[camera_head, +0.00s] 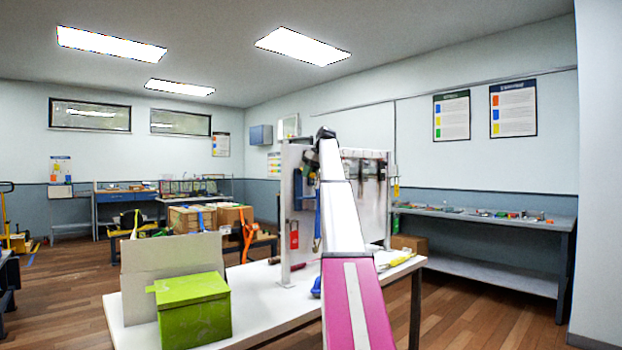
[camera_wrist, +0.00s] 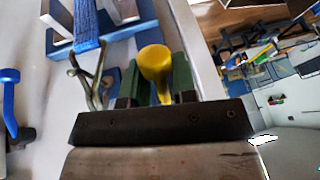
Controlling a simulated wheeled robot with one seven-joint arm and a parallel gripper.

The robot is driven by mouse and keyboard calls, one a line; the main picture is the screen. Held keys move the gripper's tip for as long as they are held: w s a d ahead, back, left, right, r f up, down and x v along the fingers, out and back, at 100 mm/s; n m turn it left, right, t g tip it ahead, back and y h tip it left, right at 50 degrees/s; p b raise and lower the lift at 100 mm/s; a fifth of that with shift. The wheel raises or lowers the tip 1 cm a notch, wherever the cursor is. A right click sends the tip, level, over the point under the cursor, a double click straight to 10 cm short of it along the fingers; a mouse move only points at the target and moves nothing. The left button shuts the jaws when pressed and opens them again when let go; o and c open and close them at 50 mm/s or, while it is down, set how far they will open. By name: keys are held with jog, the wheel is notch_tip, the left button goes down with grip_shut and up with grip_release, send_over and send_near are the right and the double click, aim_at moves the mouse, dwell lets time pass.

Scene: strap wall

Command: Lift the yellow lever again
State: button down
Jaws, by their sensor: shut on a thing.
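The yellow lever (camera_wrist: 155,60) has a rounded knob and shows in the middle of the wrist view. My gripper (camera_wrist: 160,84) is shut on it, with a green-faced finger at each side of the knob. The lower part of the lever is mostly hidden by the gripper. A blue strap (camera_wrist: 88,24) and a bent metal hook (camera_wrist: 95,78) lie just left of the gripper. In the head view my arm hides the gripper and the lever at the upright panel (camera_head: 297,190).
The panel stands on a white table (camera_head: 265,300). A green box (camera_head: 192,310) and a grey board (camera_head: 150,270) stand at its front left. A red padlock (camera_head: 294,236) hangs on the panel. A blue-handled part (camera_wrist: 10,95) sticks out at the wrist view's left.

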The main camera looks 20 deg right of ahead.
jog(key=shift+w+r+g, duration=0.1)
jog(key=shift+r+g, duration=0.3)
jog(key=shift+g, duration=0.2)
jog(key=shift+h, duration=0.3)
jog(key=c, duration=0.9)
grip_release()
jog(key=shift+c, duration=0.2)
jog(key=shift+r, duration=0.15)
jog(key=shift+d+r, duration=0.1)
jog(key=shift+r, duration=0.2)
jog(key=s+d, duration=0.7)
jog(key=d, duration=0.3)
jog(key=shift+s+r, duration=0.1)
